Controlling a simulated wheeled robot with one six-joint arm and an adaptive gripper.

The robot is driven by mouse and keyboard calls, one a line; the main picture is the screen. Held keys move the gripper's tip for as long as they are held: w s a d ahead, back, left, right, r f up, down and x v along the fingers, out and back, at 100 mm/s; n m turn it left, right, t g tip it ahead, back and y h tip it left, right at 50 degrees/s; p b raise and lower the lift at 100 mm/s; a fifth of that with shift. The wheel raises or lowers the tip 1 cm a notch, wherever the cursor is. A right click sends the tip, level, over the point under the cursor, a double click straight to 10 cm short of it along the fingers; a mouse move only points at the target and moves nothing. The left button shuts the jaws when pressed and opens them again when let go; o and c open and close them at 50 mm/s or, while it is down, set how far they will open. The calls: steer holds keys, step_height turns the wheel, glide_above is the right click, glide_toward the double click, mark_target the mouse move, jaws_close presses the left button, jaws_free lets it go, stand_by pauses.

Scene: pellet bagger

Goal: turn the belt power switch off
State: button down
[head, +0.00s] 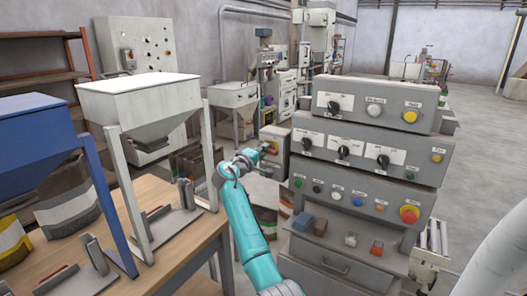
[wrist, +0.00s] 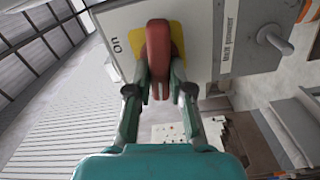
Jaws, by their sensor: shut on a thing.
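The belt power switch is a red handle (wrist: 158,50) on a yellow plate (wrist: 176,38), set on a pale grey box (wrist: 208,40). The box carries an "On" mark at one side of the handle and a "Belt power" label. In the wrist view my gripper (wrist: 160,78) has one finger on each side of the red handle and is shut on it. In the head view the box (head: 275,142) sits at the left side of the control console, and my gripper (head: 262,162) reaches it. The handle is mostly hidden there.
The grey control console (head: 365,150) with knobs and buttons stands to the right of my arm. A wooden table (head: 165,265) with a white hopper (head: 140,95) and a blue hopper (head: 35,130) is at the left. Open floor (head: 485,160) lies far right.

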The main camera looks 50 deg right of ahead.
steer(key=shift+d+n, duration=0.1)
steer(key=shift+n, duration=0.9)
steer(key=c, duration=1)
jaws_free()
steer(key=shift+d, duration=0.1)
steer(key=shift+c, duration=0.2)
steer(key=shift+f, duration=0.1)
steer(key=s+a, duration=0.1)
steer(key=a, duration=1.1)
steer(key=shift+a, duration=0.1)
